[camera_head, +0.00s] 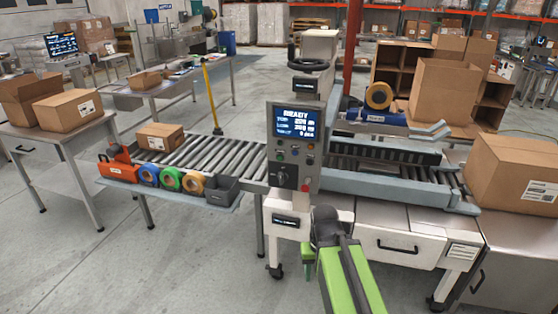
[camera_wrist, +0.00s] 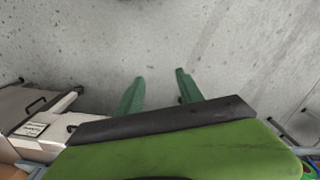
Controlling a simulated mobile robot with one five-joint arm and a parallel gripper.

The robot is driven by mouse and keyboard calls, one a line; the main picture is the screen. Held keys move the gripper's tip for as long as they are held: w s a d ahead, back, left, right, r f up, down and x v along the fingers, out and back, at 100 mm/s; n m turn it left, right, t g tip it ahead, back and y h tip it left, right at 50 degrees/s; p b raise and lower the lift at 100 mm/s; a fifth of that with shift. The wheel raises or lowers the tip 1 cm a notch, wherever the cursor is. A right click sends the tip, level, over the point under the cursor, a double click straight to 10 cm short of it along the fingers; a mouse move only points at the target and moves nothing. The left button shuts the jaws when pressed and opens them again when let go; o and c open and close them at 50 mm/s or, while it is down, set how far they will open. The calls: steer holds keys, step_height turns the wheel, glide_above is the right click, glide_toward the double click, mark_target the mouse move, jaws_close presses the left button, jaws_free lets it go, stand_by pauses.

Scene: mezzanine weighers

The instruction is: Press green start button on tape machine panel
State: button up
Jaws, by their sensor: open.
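The tape machine's control panel (camera_head: 295,145) stands upright on the near side of the machine in the head view. Its blue screen reads READY. A row of small coloured buttons lies below the screen, with a dark knob lower down. The buttons are too small to tell for certain which is the green start button. My green arm comes up from the bottom of the head view, below and to the right of the panel. In the wrist view my gripper (camera_wrist: 158,88) has its two green fingers apart and empty, over bare floor. The panel is not in the wrist view.
A roller conveyor (camera_head: 215,157) with a carton (camera_head: 160,136) runs left of the panel. A shelf before it holds tape rolls (camera_head: 169,179) and a grey bin (camera_head: 222,190). A large carton (camera_head: 514,172) stands at the right. The floor at the front left is clear.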

jaws_close()
stand_by(1.4)
